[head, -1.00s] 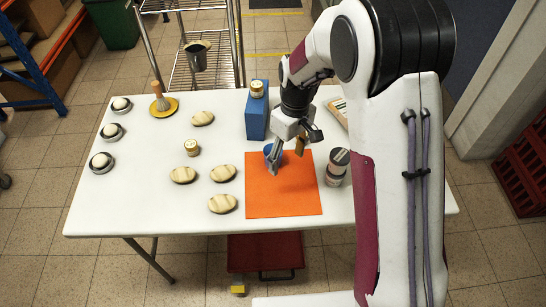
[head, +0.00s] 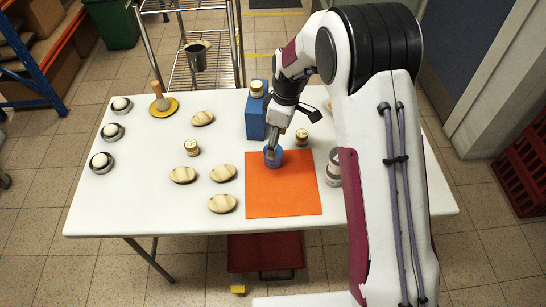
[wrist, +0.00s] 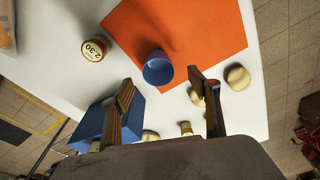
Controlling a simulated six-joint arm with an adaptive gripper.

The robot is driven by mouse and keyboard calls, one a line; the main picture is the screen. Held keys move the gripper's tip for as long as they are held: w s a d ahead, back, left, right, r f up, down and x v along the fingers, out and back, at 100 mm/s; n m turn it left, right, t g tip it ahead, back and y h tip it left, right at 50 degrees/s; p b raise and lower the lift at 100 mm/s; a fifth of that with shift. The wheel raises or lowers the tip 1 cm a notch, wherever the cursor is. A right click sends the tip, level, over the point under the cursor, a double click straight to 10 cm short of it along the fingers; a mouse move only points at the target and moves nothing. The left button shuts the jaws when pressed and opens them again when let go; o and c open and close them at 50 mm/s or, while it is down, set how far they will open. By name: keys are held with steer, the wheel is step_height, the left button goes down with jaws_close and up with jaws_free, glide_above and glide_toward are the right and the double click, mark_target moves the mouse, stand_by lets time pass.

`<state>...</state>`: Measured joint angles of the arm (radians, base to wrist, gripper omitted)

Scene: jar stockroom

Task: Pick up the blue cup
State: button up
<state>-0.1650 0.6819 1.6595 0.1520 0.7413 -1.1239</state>
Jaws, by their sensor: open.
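The blue cup (head: 273,159) stands upright at the far edge of the orange mat (head: 285,190). In the wrist view the blue cup (wrist: 158,70) appears with its open mouth towards the camera, at the edge of the orange mat (wrist: 190,25). My gripper (head: 272,147) is right at the cup in the head view and hides part of its rim. In the wrist view my gripper (wrist: 161,76) is open and empty, its two fingers apart on either side of the cup in the picture. I cannot tell whether a finger touches it.
A blue box (head: 256,118) with a small jar (head: 257,88) on top stands just behind the cup. Another labelled jar (head: 301,136) is close on the right. A grey jar (head: 334,168) is partly behind my arm. Several oval striped pieces (head: 222,203) lie left of the mat.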

steer(key=shift+a+f, duration=0.15)
steer(key=shift+f, duration=1.15)
steer(key=shift+w+f, duration=0.1)
steer(key=shift+f, duration=0.05)
steer(key=shift+w+a+f, duration=0.1)
steer(key=shift+a+f, duration=0.05)
steer(key=shift+f, duration=0.65)
steer(key=shift+w+a+f, duration=0.1)
steer(key=shift+w+f, duration=0.05)
steer(key=shift+f, duration=0.65)
steer(key=shift+w+a+f, duration=0.1)
steer(key=shift+a+f, duration=0.05)
steer(key=shift+f, duration=0.65)
steer(key=c, duration=1)
